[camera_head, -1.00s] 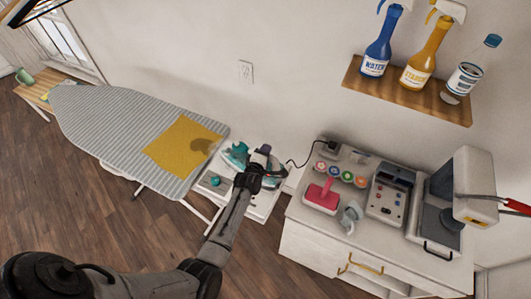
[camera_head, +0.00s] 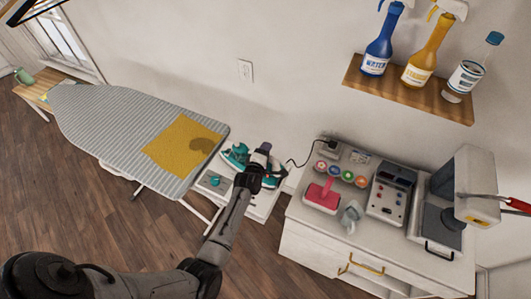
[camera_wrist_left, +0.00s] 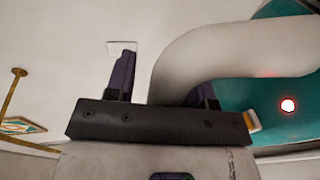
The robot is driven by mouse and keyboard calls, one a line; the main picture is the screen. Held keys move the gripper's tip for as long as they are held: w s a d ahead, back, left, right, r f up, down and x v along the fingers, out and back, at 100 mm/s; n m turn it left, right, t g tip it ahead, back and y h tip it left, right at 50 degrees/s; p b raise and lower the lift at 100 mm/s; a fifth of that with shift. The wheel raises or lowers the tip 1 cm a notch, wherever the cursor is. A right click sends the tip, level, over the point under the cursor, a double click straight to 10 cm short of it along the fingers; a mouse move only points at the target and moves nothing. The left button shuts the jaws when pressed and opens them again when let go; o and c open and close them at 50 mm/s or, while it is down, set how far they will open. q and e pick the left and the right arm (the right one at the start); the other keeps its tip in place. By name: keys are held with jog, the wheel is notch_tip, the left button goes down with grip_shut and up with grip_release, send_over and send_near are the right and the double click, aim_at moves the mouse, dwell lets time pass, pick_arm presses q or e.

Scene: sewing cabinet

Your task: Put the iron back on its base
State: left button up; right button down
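A teal and white iron (camera_head: 235,156) shows beside my left gripper (camera_head: 262,159) on a low white stand (camera_head: 261,208). More teal shows right of the gripper (camera_head: 275,181); which part is iron and which is base I cannot tell. In the left wrist view a thick pale curved handle (camera_wrist_left: 225,50) reaches down between my left gripper's purple fingers (camera_wrist_left: 165,82) and hides much of the right finger. The fingers stand apart, with a gap beside the left one. A teal body (camera_wrist_left: 290,75) with a lit red lamp lies to the right. My right gripper is not seen.
The striped ironing board (camera_head: 105,125) with a scorched yellow cloth (camera_head: 180,150) is left of the stand. A white cabinet (camera_head: 315,250) with sewing items is close on the right. A black cord (camera_head: 301,162) runs to its top. A wooden shelf (camera_head: 410,97) holds bottles above.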

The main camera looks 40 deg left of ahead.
pick_arm(q)
jog(key=shift+o, duration=0.7)
jog(key=shift+f, duration=0.1)
jog(key=shift+s+f, duration=0.15)
jog(key=shift+f, duration=0.1)
jog(key=shift+s+d+r, duration=0.15)
jog(key=shift+r, duration=0.05)
jog(key=p+v, duration=0.9)
jog(key=v, duration=0.4)
jog(key=shift+s+p, duration=0.15)
jog(key=shift+p, duration=0.2)
jog(key=shift+r, duration=0.1)
